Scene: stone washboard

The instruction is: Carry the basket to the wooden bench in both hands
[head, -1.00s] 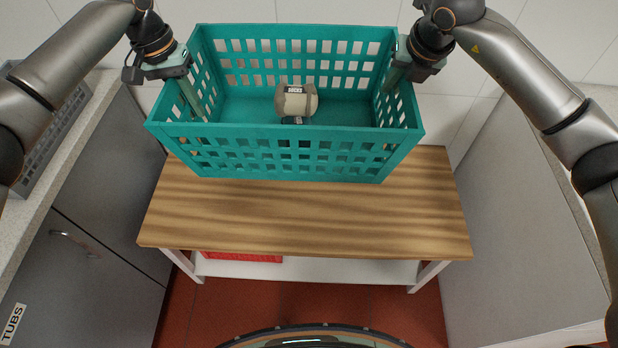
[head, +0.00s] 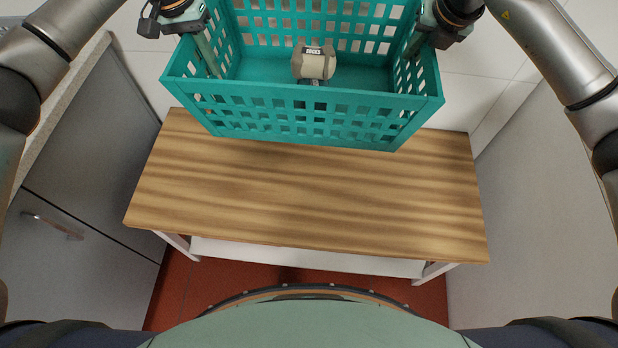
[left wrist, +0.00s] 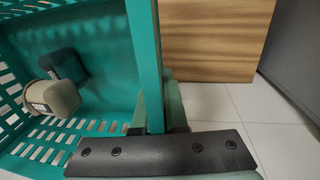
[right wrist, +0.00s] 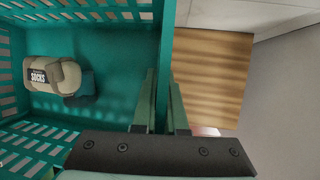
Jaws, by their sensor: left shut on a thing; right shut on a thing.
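The teal basket (head: 290,125) is in the upper middle of the head view, over the back part of the wooden bench (head: 310,195). A beige bundle (head: 313,63) labelled socks lies inside it, with a dark teal piece beside it in the wrist views (left wrist: 66,66). My left gripper (head: 205,50) is shut on the basket's left wall, and my right gripper (head: 415,42) is shut on its right wall. Both wrist views show the fingers around the rim (right wrist: 165,80). The basket looks held above the bench top; I cannot tell the gap exactly.
A grey cabinet (head: 85,170) with a handle stands left of the bench. A pale grey panel (head: 550,200) stands to the right. White tiles are behind, and red floor (head: 200,290) shows in front. The bench's front top is bare.

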